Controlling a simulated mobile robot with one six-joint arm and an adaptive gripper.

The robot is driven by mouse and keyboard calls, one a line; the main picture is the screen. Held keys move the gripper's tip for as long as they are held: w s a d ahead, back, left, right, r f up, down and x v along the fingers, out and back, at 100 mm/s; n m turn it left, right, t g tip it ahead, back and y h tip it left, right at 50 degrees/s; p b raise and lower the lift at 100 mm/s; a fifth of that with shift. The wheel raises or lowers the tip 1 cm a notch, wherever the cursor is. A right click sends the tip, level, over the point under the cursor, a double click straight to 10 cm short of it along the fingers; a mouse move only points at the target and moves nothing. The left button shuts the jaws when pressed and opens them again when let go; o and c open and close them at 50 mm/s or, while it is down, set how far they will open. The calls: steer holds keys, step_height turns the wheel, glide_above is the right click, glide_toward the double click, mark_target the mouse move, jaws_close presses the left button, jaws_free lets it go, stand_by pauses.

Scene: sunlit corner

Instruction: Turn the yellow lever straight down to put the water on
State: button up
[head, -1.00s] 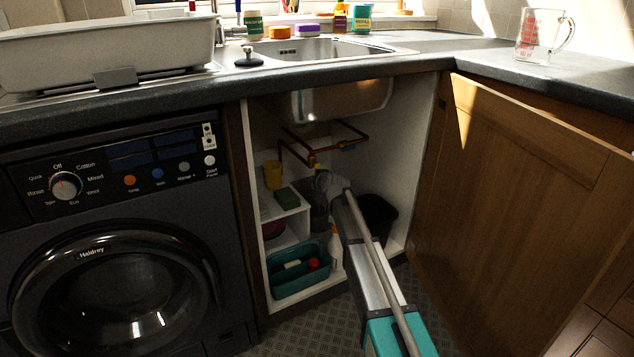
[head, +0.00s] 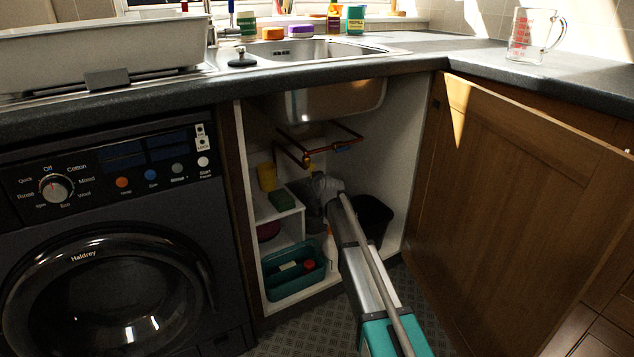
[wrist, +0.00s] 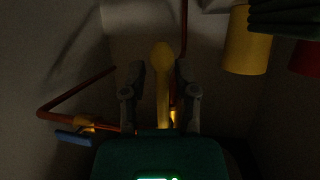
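The yellow lever (wrist: 162,80) shows in the wrist view as a long paddle with a rounded end, between the two fingers of my gripper (wrist: 161,80). The fingers are apart, with a gap on each side of the lever. In the head view a small bit of yellow (head: 311,168) shows just below the copper pipe (head: 320,150), above my gripper (head: 325,187). The wrist view appears upside down, and the lever points up in it, away from the pipe. My gripper hides part of the lever in the head view, so its exact angle is hard to tell.
A blue handle (head: 342,149) sits on the pipe to the right. A yellow cup (head: 267,177) and green sponge (head: 281,201) are on the left shelf. A black bin (head: 374,219) stands right of my gripper. The sink bowl (head: 325,100) hangs above; the cabinet door (head: 510,190) is open.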

stand_by(0.3)
steer(key=shift+r, duration=0.1)
steer(key=shift+s+d+r+p, duration=0.1)
steer(key=shift+s+d+p, duration=0.1)
steer(key=shift+s+p, duration=0.1)
steer(key=s+d+r+m+g+h+p, duration=0.2)
steer(key=s+d+g+p, duration=0.35)
steer(key=s, duration=0.95)
steer(key=s+d+r+m+g+h+p, duration=0.1)
steer(key=s+d+r+g+p, duration=0.15)
steer(key=s+d+p, duration=0.7)
steer(key=s+d+r+m+g+h+p, duration=0.3)
steer(key=s+d, duration=0.6)
steer(key=s, duration=1.1)
step_height(320, 180, up, 37)
steer(key=n+g+p, duration=0.1)
steer(key=p, duration=3.6)
steer(key=shift+d+f+y, duration=0.15)
steer(key=shift+y, duration=0.25)
steer(key=shift+w, duration=0.1)
